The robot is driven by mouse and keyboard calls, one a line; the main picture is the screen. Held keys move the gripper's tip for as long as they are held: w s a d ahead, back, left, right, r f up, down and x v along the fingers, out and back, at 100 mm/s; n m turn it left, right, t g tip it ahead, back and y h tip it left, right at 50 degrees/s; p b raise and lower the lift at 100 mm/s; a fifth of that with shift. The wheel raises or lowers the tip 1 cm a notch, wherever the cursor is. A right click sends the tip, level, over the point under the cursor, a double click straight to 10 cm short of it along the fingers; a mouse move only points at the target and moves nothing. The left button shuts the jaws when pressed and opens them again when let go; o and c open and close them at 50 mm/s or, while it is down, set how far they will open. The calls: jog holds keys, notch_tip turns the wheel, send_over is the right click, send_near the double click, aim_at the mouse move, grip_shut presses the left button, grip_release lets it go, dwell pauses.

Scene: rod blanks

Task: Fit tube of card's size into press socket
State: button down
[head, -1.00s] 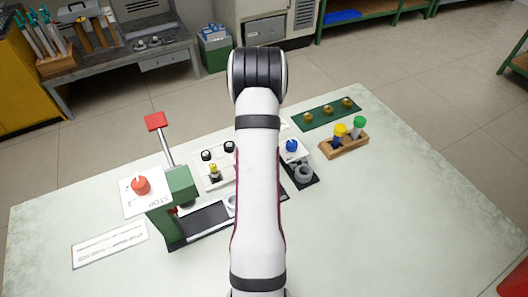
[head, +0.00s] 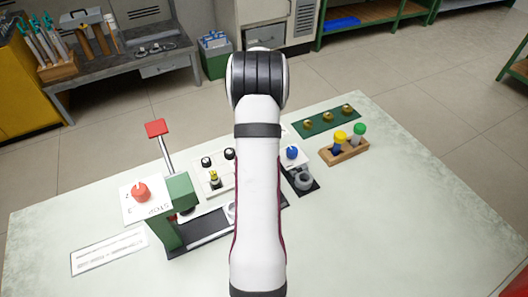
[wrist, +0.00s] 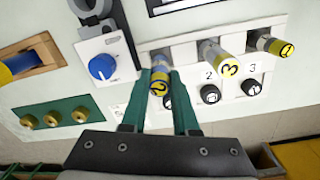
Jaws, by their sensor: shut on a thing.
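In the wrist view my gripper (wrist: 160,92) is shut on a tube (wrist: 160,78) with a yellow, numbered end. Its far end meets a white rack (wrist: 182,52); I cannot tell whether it is still seated there. Two more grey tubes with yellow numbered ends, one marked 3 (wrist: 227,66) and one at the far right (wrist: 281,46), stand in the rack. In the head view my arm hides the gripper. The green press (head: 178,190) with its red lever handle (head: 157,128) stands at left; a pale ring (head: 231,212) on its dark base is partly hidden. A white card (head: 110,249) lies front left, unreadable.
A blue knob (head: 292,152) and grey ring fixture (head: 303,180) stand right of my arm. Beyond are a green strip (head: 318,125) with brass knobs and a wooden rack (head: 345,153) with capped tubes. The table's right side is clear.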

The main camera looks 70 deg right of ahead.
notch_tip(320, 180, up, 2)
jog(key=shift+s+r, duration=0.1)
jog(key=s+a+r, duration=0.3)
jog(key=s+r, duration=0.4)
jog(key=s, duration=0.4)
jog(key=w+a+r+n, duration=0.1)
jog(key=w+a+n, duration=0.1)
jog(key=a+n, duration=1.25)
jog(key=shift+w+a+f, duration=0.15)
jog(key=shift+w+f, duration=2.6)
jog(key=shift+w, duration=0.15)
jog(key=shift+w+a+f, duration=0.1)
jog(key=shift+w+f, duration=2.65)
jog(key=shift+w, duration=0.1)
jog(key=c, duration=0.7)
grip_release()
jog(key=shift+f, duration=0.1)
